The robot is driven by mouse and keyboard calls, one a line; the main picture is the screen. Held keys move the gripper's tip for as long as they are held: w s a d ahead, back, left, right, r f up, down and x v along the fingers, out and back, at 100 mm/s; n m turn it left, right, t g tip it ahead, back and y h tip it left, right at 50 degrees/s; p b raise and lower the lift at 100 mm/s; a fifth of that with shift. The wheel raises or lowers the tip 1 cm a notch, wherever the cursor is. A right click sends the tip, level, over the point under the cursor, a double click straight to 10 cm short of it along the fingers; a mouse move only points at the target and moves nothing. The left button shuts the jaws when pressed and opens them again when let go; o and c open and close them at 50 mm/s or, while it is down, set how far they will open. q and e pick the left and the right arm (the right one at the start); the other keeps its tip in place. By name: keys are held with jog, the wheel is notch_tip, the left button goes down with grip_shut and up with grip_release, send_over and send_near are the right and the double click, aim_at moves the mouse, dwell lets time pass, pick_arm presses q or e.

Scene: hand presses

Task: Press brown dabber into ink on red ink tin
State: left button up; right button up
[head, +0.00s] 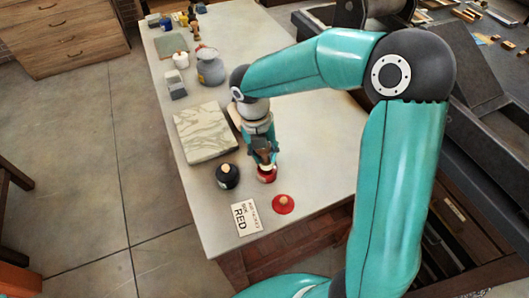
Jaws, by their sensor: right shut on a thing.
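My right gripper (262,152) points down at the near part of the table and is shut on the brown dabber (264,157), which is mostly hidden by the fingers. The red ink tin (266,179) stands directly under the dabber. The dabber's lower end is at the tin's opening; I cannot tell whether it touches the ink, as the inside of the tin is hidden. A round red lid (283,205) with a small knob lies on the table, nearer than the tin. My left gripper is not in view.
A round black object (228,177) with a light knob stands left of the tin. A card reading RED (246,218) lies near the table's front edge. A pale marbled slab (205,132) lies behind. A grey jug (210,68) stands farther back. The table right of the tin is clear.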

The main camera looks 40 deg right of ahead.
jog(key=shift+f+b, duration=0.4)
jog(key=shift+f, duration=0.25)
dwell(0.6)
dwell(1.4)
notch_tip(320, 180, up, 7)
jog(key=p, duration=0.7)
